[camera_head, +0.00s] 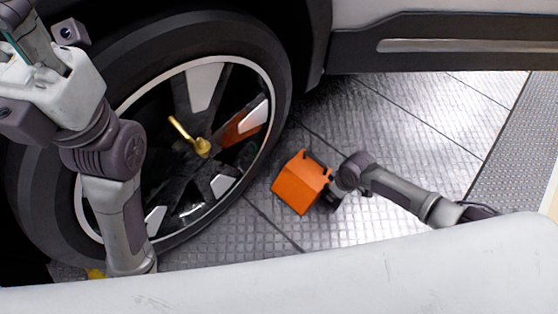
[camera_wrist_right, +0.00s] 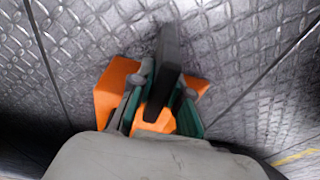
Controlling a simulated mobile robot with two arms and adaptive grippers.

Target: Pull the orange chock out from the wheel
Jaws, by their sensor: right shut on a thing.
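The orange chock (camera_head: 298,184) is on the metal floor to the right of the wheel's tyre (camera_head: 262,160). In the head view a strip of floor shows between chock and tyre. My right gripper (camera_head: 335,183) is at the chock's right side. In the right wrist view its green-padded fingers (camera_wrist_right: 165,105) are shut on the chock's dark handle (camera_wrist_right: 170,60), with the orange body (camera_wrist_right: 115,88) behind them. Part of my left gripper (camera_head: 18,22) appears at the top left edge, away from the chock; its fingertips are not clear.
A brass-coloured fitting (camera_head: 202,147) sticks out from the wheel's middle. The car's sill (camera_head: 440,45) overhangs the floor at the top right. The tread-plate floor (camera_head: 400,130) is clear around the chock. A small yellow thing (camera_head: 95,273) shows low at the left.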

